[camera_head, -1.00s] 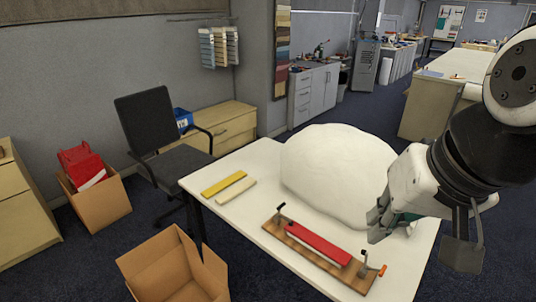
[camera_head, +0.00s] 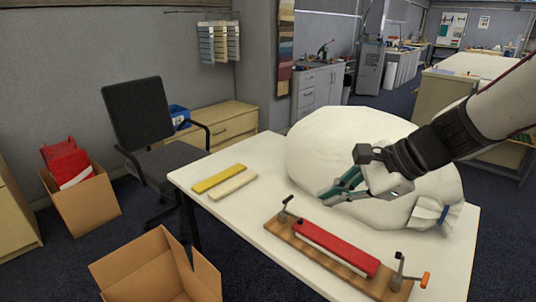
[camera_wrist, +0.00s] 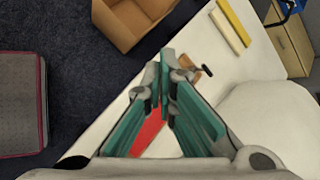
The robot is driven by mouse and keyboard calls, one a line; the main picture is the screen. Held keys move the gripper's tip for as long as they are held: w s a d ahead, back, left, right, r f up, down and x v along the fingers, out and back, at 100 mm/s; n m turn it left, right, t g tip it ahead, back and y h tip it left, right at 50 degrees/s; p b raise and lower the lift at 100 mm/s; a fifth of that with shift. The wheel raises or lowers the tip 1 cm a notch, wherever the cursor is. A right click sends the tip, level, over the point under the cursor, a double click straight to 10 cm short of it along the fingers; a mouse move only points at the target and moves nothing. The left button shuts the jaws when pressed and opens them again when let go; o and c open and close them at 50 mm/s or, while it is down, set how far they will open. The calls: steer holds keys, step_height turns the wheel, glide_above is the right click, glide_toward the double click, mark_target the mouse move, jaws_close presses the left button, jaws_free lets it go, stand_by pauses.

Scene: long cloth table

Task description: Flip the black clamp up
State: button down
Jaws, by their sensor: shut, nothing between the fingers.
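A wooden board (camera_head: 337,262) lies on the white table with a long red block (camera_head: 338,247) on it. The clamp with the black handle (camera_head: 286,205) stands at the board's far left end. It also shows in the wrist view (camera_wrist: 205,71), just right of the fingertips. A second clamp with an orange handle (camera_head: 424,280) stands at the right end. My gripper (camera_head: 327,193) is shut and empty, above the table and apart from the board in the head view. Its green-padded fingers meet in the wrist view (camera_wrist: 164,62) and hide part of the board and red block.
A large white sack (camera_head: 350,150) bulges on the table behind the board, close to my gripper. Yellow and cream bars (camera_head: 220,180) lie at the left. Open cardboard boxes (camera_head: 145,270) and an office chair (camera_head: 150,125) stand off the table's left side.

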steer(key=w+d+f+m+t+b, duration=0.1)
steer(key=w+d+f+m+b, duration=0.2)
steer(key=w+f+m+b, duration=0.1)
steer(key=w+d+f+m+t+b, duration=0.2)
steer(key=w+f+m+b, duration=0.3)
steer(key=w+f, duration=0.4)
step_height(320, 180, down, 3)
steer(key=shift+d+r+m+y, duration=0.2)
steer(key=shift+d+m+y, duration=0.1)
steer(key=shift+d+m, duration=0.45)
steer(key=b, duration=0.3)
glide_toward(298, 217)
steer(key=x, duration=0.4)
steer(key=shift+a+r, duration=0.15)
steer(key=shift+r, duration=0.15)
steer(key=w+a, duration=0.2)
steer(key=shift+w+a+r+b, duration=0.15)
steer(key=shift+w+a+b, duration=0.1)
steer(key=shift+b, duration=0.1)
steer(key=shift+w+a+r, duration=0.15)
steer(key=shift+w+a, duration=0.15)
steer(key=shift+w, duration=0.05)
steer(key=shift+w+a+r+p, duration=0.1)
steer(key=shift+r+p, duration=0.15)
steer(key=shift+p, duration=0.75)
